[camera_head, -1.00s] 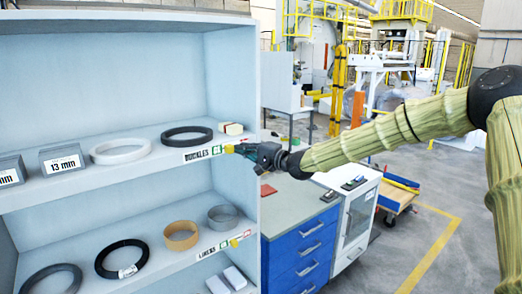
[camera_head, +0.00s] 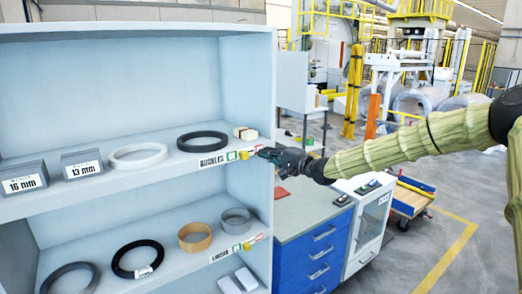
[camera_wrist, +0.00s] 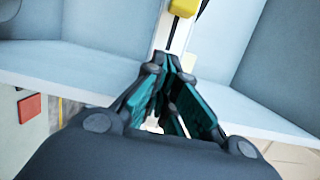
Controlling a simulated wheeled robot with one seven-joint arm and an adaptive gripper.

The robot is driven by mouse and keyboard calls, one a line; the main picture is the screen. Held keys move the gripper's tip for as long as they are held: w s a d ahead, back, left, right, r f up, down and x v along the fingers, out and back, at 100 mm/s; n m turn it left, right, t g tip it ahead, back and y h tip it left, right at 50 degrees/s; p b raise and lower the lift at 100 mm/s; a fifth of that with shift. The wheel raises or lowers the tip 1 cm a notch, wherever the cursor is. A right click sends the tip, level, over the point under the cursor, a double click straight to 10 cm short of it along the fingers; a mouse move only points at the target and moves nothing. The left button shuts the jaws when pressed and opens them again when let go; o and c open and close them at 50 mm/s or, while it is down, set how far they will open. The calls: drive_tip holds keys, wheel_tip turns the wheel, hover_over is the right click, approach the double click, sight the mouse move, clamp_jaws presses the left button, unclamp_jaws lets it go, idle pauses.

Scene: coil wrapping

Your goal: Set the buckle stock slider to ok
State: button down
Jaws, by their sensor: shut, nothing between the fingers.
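The buckle stock slider is on the upper shelf's front edge, right of the BUCKLES label (camera_head: 213,160). A green patch (camera_head: 232,156) and a reddish patch (camera_head: 244,154) sit beside that label. The slider's yellow knob (camera_head: 256,150) shows at the right end, close to my fingertips. In the wrist view the yellow knob (camera_wrist: 185,8) is at the top edge, on a pale strip with a dark slot, just beyond the fingers. My gripper (camera_head: 266,153) is shut and empty at the strip's right end.
Coils and a small pale block (camera_head: 246,133) stand on the upper shelf (camera_head: 130,195). A blue drawer cabinet (camera_head: 315,250) is right of the shelving, below my arm.

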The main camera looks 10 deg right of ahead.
drive_tip(key=b+v, duration=0.4)
drive_tip(key=v, duration=0.6)
drive_tip(key=shift+d, duration=0.1)
idle(0.3)
